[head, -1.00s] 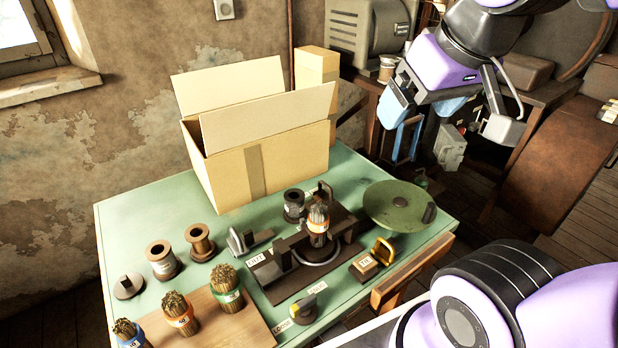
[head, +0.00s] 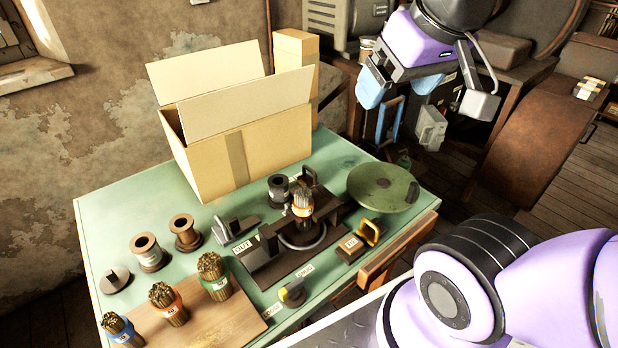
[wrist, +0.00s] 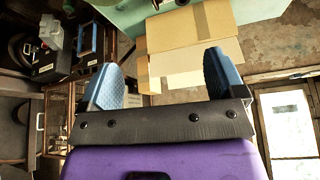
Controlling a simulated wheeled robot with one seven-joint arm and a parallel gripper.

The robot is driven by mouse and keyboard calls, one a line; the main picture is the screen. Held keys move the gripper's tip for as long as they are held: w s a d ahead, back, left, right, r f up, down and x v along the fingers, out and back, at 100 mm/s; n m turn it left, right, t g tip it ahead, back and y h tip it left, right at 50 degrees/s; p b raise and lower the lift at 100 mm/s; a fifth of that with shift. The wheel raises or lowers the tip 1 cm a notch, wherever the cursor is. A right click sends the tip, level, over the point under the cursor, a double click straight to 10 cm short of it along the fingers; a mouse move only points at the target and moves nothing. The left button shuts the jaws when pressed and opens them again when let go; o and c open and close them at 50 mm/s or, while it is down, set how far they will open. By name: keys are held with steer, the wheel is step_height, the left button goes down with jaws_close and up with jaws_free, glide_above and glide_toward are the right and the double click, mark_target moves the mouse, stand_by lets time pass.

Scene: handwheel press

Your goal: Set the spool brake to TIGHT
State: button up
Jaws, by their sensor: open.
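A small dark knob with a yellow part (head: 292,292) sits at the table's front edge, between two small white labels. It looks like the spool brake. The nearer label (head: 272,311) seems to read LOOSE; the farther label (head: 305,271) is too small to read surely. Which label the knob points to is unclear. My gripper (head: 397,92) is open and empty, raised beyond the table's right side, well apart from the knob. In the wrist view my gripper (wrist: 163,78) shows two blue fingers spread wide, with nothing between them.
The green table (head: 105,222) carries an open cardboard box (head: 255,150), a press with an orange-banded bundle (head: 302,205), several spools, a green disc (head: 383,187) and a yellow handle (head: 369,233). Banded bundles stand on a wooden board (head: 225,320) at front left.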

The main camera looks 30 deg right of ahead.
steer(key=shift+w, duration=0.15)
steer(key=c, duration=0.6)
steer(key=shift+w, duration=0.35)
steer(key=c, duration=0.4)
steer(key=shift+o, duration=0.2)
steer(key=n+g+h, duration=0.2)
steer(key=g, duration=0.3)
glide_above(309, 168)
steer(key=a, duration=0.2)
step_height(309, 168, down, 27)
steer(key=f, duration=0.3)
steer(key=d+f, duration=0.1)
steer(key=f, duration=0.6)
steer(key=shift+d+f, duration=0.2)
steer(key=shift+d, duration=0.15)
jaws_close()
